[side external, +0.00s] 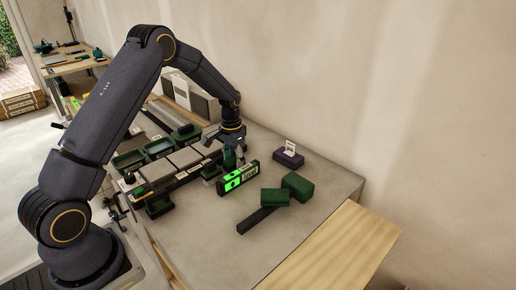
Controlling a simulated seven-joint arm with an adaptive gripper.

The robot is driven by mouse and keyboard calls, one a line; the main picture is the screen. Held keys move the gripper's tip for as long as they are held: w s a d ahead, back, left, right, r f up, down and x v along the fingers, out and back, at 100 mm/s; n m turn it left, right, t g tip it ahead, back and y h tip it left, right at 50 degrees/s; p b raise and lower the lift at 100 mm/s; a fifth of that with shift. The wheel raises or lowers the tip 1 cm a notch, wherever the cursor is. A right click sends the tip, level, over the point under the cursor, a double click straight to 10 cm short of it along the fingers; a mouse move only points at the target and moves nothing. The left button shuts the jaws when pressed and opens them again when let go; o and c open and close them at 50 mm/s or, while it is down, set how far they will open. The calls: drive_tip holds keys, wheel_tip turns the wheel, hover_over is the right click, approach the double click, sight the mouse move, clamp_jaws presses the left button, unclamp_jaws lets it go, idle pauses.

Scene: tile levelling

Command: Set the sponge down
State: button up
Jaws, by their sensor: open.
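My gripper (231,152) points down over the grey worktop (320,215), just behind a spirit level with bright green panels (238,181). Its jaws are open. A small green piece (229,160) shows at the fingers; I cannot tell whether it is a separate thing or touches them. No object is clearly recognisable as the sponge. Two dark green blocks lie to the right of the level: a nearer one (275,197) and a farther one (298,185), side by side. Either could be the sponge.
A dark bar (256,220) lies in front of the green blocks. A dark holder with a white card (288,158) stands near the wall. Grey tiles (184,158) and green trays (158,148) are left of my gripper. The worktop's right front is clear.

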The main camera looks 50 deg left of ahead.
sight(234, 160)
wheel_tip(234, 160, up, 13)
drive_tip(key=s+d+r+t, duration=0.2)
drive_tip(key=s+d+r, duration=0.35)
drive_tip(key=r, duration=0.25)
drive_tip(key=s+d+r+t, duration=0.1)
drive_tip(key=s+d, duration=0.3)
drive_tip(key=s, duration=0.6)
drive_tip(key=s+d+r+t, duration=0.2)
drive_tip(key=s+d+r, duration=0.1)
drive_tip(key=s, duration=0.8)
drive_tip(key=shift+d+t, duration=0.3)
drive_tip(key=shift+d, duration=0.45)
